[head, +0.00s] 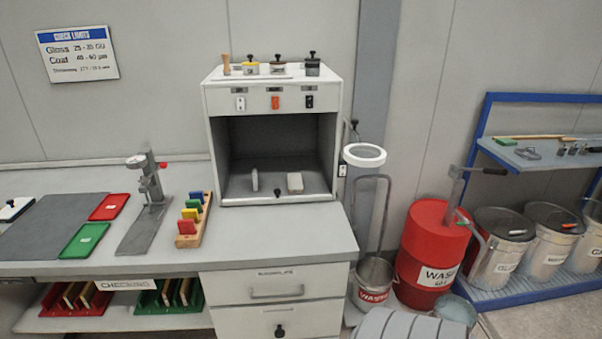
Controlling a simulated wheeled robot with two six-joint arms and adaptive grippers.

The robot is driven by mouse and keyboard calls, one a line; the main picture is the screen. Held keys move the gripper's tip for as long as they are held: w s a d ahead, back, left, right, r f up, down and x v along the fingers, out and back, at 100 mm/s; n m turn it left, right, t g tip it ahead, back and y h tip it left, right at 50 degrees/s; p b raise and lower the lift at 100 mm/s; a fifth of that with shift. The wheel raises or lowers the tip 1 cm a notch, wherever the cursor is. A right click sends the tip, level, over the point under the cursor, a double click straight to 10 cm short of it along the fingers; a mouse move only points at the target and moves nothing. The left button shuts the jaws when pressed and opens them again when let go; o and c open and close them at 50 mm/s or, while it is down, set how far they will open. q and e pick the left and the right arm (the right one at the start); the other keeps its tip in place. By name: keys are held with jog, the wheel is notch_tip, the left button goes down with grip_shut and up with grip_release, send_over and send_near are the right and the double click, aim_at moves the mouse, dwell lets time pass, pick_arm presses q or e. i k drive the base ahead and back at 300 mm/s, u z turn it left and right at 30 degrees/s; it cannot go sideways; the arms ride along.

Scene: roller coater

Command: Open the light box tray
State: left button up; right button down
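The light box (212,135) is a pale grey, open-fronted cabinet on the right end of the bench. Its grey tray (272,187) lies at the bottom of the opening, with a small black knob (277,193) at its front edge. The tray's front looks about level with the box front. A small upright light piece (255,180) and a pale block (295,183) stand on the tray. Neither of my grippers is in this view.
The bench top (300,232) is bare before the box. A rack of coloured panels (192,222) and a gauge stand (149,195) are to its left. Drawers (276,288) sit below. A round white lamp (364,155) and a red drum (432,250) are to the right.

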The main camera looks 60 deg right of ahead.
aim_at(272, 171)
jog(key=z, duration=2.1)
